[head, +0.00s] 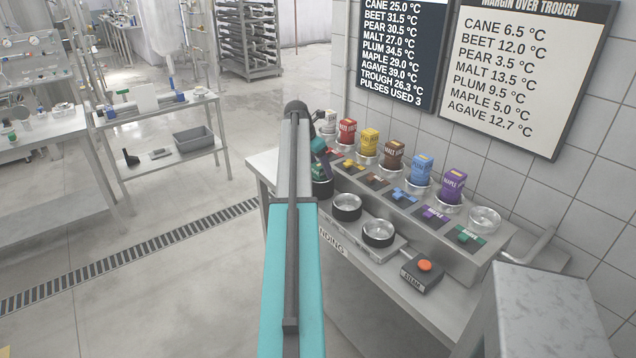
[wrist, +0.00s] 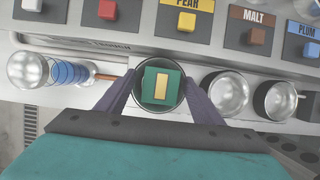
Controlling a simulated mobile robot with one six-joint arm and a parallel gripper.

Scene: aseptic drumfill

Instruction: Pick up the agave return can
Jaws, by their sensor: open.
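The agave can is a green, square-topped can with a yellow patch (wrist: 152,88), standing in a round metal cup in the wrist view. In the head view a green part of it (head: 318,171) shows beside my arm, mostly hidden. My gripper (wrist: 160,80) is open, with one dark purple finger on each side of the cup and can. I cannot tell whether the fingers touch either. In the head view my gripper (head: 322,155) is partly hidden by my arm.
Two empty metal cups (head: 347,205) (head: 378,232) stand to the right on the lower shelf. Behind is a raised row of coloured cans, including a purple maple can (head: 453,186), and an empty holder (head: 485,218). An orange-button box (head: 424,268) sits at the front right.

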